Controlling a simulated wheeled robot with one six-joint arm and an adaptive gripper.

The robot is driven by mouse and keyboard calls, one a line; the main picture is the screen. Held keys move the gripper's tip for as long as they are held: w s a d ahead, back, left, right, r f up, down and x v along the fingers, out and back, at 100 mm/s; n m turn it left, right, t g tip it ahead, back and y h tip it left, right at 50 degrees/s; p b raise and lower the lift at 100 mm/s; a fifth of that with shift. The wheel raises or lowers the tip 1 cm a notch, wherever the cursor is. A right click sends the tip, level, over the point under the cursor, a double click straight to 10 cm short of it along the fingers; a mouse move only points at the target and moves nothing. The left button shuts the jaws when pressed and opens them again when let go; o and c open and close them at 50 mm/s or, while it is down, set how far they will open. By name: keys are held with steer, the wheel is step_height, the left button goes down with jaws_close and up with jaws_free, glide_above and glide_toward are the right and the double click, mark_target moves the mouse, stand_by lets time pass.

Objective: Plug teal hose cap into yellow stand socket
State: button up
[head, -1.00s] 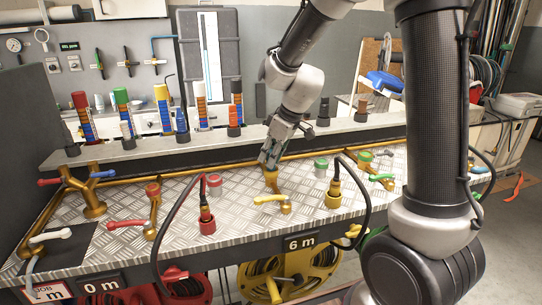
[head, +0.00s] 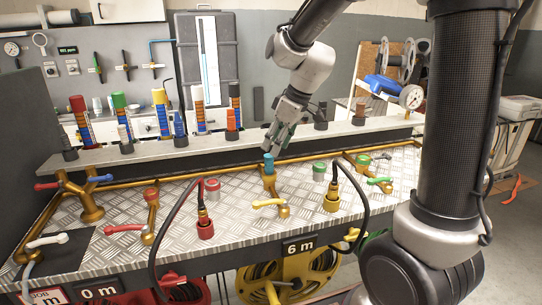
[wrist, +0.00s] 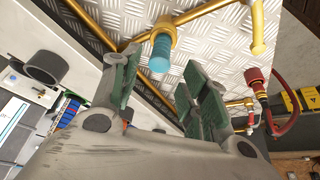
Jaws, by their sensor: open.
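The teal cap (head: 269,163) stands on top of an upright gold pipe fitting (head: 270,184), behind a yellow lever (head: 267,203). I cannot tell how deep it sits. It also shows in the wrist view (wrist: 160,52), in line with the gold fitting's mouth (wrist: 162,30). My gripper (head: 276,143) is just above and slightly right of the cap. In the wrist view the green-padded fingers of my gripper (wrist: 160,88) are spread apart with nothing between them. The cap lies beyond the fingertips, apart from them.
A red cap (head: 212,183) and a green cap (head: 319,166) stand on either side. Dark hoses arch into a red socket (head: 205,229) and a gold socket (head: 332,200). Levers crowd the tread-plate bench (head: 235,230). Behind is a shelf (head: 230,137) with several coloured tubes.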

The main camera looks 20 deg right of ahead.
steer(key=s+d+r+m+h, duration=0.1)
steer(key=s+d+r+m, duration=0.1)
steer(key=s+d+r, duration=0.3)
steer(key=s+d+r+m, duration=0.2)
steer(key=s+r, duration=0.1)
steer(key=s, duration=0.4)
steer(key=s+d+f+m+t+h, duration=0.1)
steer(key=s+d+m, duration=0.4)
steer(key=s, duration=0.7)
steer(key=shift+s+d+f+h, duration=0.35)
steer(key=shift+d+f+h, duration=0.25)
steer(key=shift+f, duration=0.1)
